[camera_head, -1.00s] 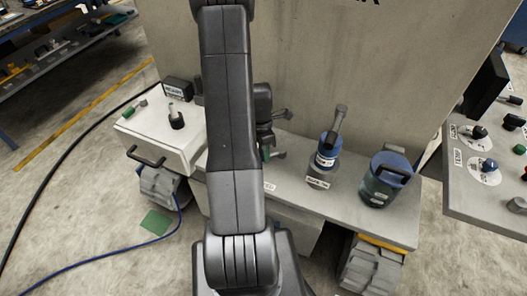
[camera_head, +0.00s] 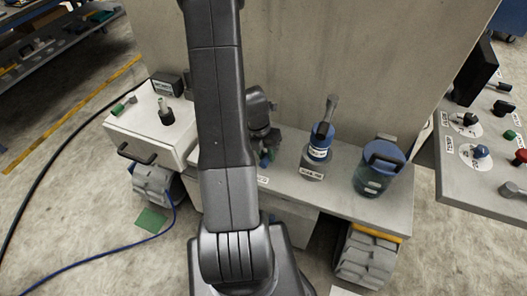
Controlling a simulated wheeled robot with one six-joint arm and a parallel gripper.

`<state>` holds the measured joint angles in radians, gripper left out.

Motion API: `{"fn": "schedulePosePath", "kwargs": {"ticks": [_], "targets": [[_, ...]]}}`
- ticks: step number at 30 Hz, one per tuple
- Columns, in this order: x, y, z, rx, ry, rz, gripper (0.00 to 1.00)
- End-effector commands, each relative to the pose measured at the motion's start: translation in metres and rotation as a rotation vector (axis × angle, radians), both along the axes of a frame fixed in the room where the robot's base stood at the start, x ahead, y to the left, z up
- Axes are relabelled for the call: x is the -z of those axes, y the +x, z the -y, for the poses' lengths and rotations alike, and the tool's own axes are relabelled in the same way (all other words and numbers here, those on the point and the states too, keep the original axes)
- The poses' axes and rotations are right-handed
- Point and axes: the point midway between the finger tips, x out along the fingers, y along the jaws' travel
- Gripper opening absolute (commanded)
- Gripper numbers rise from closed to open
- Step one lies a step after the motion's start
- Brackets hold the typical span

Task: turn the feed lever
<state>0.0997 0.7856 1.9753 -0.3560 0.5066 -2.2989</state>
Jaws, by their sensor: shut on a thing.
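My gripper (camera_head: 268,147) is low over the middle of the grey bench, partly hidden behind my own arm.
To the right stand a blue-collared bottle (camera_head: 318,152) with an upright grey handle and a blue-lidded jar (camera_head: 378,170). A white box (camera_head: 150,135) stands left. A control panel (camera_head: 485,165) is far right. A grey wall (camera_head: 350,60) rises behind.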

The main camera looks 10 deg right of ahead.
Motion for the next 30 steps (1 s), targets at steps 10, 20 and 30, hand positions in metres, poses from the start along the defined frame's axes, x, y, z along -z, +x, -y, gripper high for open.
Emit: {"fn": "schedulePosePath", "kwargs": {"ticks": [10, 20, 30], "targets": [[-0.0008, -0.0007, 0.0025, -0.045, 0.000, 0.002, 0.00], [-0.0007, -0.0007, 0.0026, -0.045, -0.001, 0.002, 0.34], [-0.0007, -0.0012, 0.0022, -0.043, 0.000, 0.001, 0.46]]}}
